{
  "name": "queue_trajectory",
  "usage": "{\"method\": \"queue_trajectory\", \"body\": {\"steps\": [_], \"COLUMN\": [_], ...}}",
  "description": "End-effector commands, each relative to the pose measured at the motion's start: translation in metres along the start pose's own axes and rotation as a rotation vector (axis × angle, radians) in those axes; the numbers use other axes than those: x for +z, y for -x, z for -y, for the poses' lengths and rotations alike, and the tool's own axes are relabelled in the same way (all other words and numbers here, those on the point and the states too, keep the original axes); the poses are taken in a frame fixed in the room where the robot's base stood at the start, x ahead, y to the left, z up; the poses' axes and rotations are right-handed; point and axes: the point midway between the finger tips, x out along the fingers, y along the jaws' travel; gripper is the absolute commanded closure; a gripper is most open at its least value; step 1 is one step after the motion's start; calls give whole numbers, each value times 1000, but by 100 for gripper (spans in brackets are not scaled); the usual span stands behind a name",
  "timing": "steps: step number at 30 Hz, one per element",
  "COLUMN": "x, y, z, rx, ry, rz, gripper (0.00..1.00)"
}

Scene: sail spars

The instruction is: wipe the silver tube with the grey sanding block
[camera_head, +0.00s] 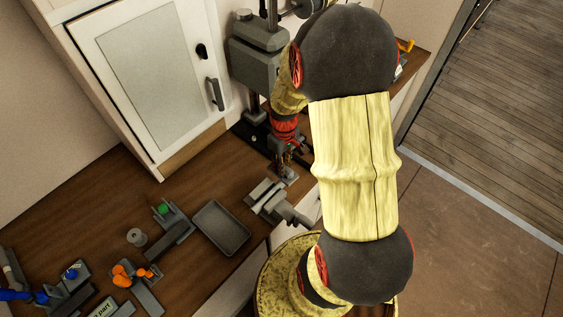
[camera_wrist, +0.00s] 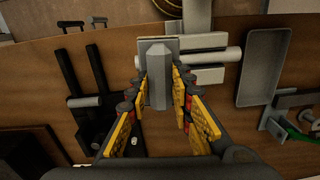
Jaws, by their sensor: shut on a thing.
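My gripper (camera_wrist: 158,82) is shut on the grey sanding block (camera_wrist: 157,66), which sits between the two yellow-padded fingers in the wrist view. The silver tube (camera_wrist: 215,56) lies crosswise in the wrist view, in a grey vise (camera_wrist: 196,75). The block overlaps the tube's left part in this view and hides some of it; I cannot tell whether they touch. In the head view my gripper (camera_head: 288,158) points down just behind the vise (camera_head: 267,196). The tube is not clear there.
A drill press (camera_head: 256,65) stands behind my gripper. A grey tray (camera_head: 220,228) lies left of the vise. Clamps and orange-handled tools (camera_head: 133,276) fill the bench's left front. A white cabinet (camera_head: 150,70) hangs over the back. Some bare bench lies between cabinet and tray.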

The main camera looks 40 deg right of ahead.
Motion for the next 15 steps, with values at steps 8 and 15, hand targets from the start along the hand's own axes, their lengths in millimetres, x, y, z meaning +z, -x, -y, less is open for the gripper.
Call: {"method": "queue_trajectory", "body": {"steps": [8, 15], "x": [0, -1], "y": [-2, -16], "z": [0, 0], "rx": [3, 3], "ry": [-2, -2], "rz": [-1, 0], "gripper": [100, 100]}}
